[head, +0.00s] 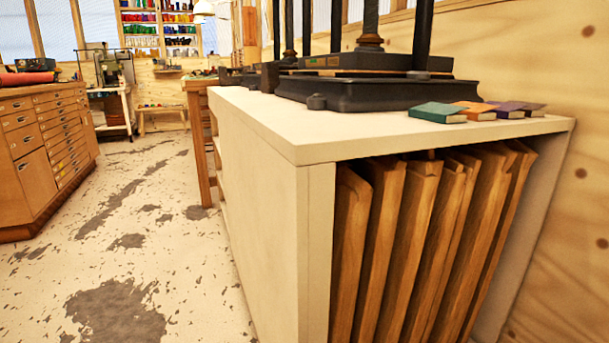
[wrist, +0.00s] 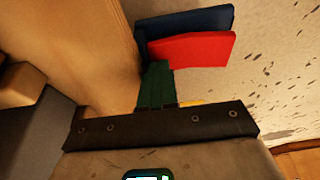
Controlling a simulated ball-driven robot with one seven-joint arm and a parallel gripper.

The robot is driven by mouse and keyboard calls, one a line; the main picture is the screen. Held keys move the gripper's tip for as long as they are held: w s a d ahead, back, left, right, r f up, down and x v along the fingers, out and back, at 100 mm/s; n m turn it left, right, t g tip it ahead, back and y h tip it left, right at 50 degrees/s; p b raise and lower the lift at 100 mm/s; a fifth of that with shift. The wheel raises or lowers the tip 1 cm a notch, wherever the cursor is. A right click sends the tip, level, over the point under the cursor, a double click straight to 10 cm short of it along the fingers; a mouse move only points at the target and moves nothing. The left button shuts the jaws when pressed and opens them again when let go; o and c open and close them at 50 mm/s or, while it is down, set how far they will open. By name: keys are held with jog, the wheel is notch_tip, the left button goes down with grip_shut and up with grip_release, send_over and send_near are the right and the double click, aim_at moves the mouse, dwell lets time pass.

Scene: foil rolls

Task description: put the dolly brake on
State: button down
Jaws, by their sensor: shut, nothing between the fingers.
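No dolly shows clearly in the head view. In the wrist view, a red flat piece (wrist: 192,49) overlaps a dark navy piece (wrist: 183,24), and a green upright part (wrist: 156,84) stands below them.
A cream cabinet (head: 262,152) with upright wooden boards (head: 395,250) fills the head view's right half. A black press base (head: 370,92) and several books (head: 437,112) stand on it. A drawer chest (head: 45,150) is left. Worn floor (head: 150,235) lies clear between.

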jog(key=shift+f, duration=0.2)
jog(key=shift+r, duration=0.1)
notch_tip(320, 180, up, 7)
jog(key=p, duration=0.7)
jog(key=shift+a, duration=0.1)
